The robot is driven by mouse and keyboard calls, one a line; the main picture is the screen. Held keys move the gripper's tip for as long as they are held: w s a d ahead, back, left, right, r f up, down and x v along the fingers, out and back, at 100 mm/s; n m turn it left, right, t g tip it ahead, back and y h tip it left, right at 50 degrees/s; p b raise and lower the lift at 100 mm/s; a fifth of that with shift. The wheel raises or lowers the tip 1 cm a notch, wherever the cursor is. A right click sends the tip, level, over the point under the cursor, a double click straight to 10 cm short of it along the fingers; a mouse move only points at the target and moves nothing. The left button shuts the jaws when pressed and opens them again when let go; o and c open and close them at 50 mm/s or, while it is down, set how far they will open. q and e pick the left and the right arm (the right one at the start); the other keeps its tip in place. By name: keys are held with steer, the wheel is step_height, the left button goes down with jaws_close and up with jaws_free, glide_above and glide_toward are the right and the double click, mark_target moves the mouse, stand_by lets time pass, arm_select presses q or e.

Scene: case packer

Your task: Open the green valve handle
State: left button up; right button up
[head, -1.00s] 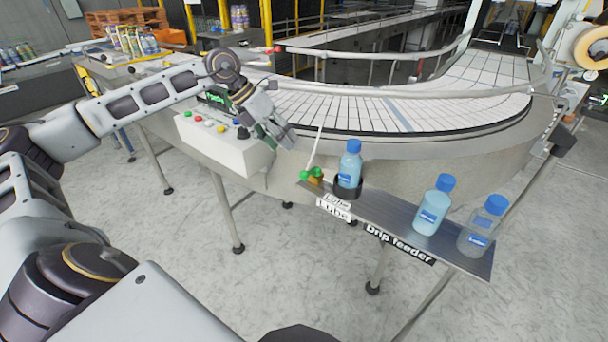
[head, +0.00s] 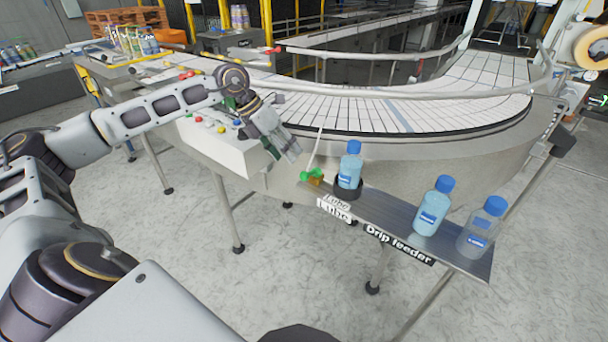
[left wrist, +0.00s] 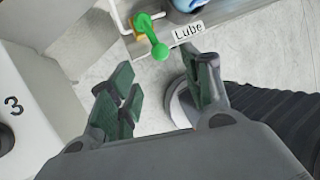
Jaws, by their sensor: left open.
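The green valve handle (head: 312,175) sits on a small brass valve at the left end of the drip feeder shelf, beside the "Lube" label (head: 335,208). In the left wrist view the green handle (left wrist: 153,40) lies ahead of the fingertips, near the top middle, with a gap between. My left gripper (head: 291,152) is up and to the left of the handle in the head view, not touching it. In the left wrist view its two green-padded fingers (left wrist: 163,82) are spread and empty. My right gripper does not show.
A blue-capped bottle (head: 350,168) stands in a black holder right of the valve. Two more bottles (head: 432,208) (head: 482,228) stand further right on the grey shelf (head: 395,219). The button box (head: 228,150) is close left of my gripper. The curved conveyor (head: 400,112) runs behind.

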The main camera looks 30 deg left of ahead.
mark_target(304, 174)
arm_select(q)
steer(key=shift+p+x, duration=0.9)
steer(key=shift+x, duration=4.5)
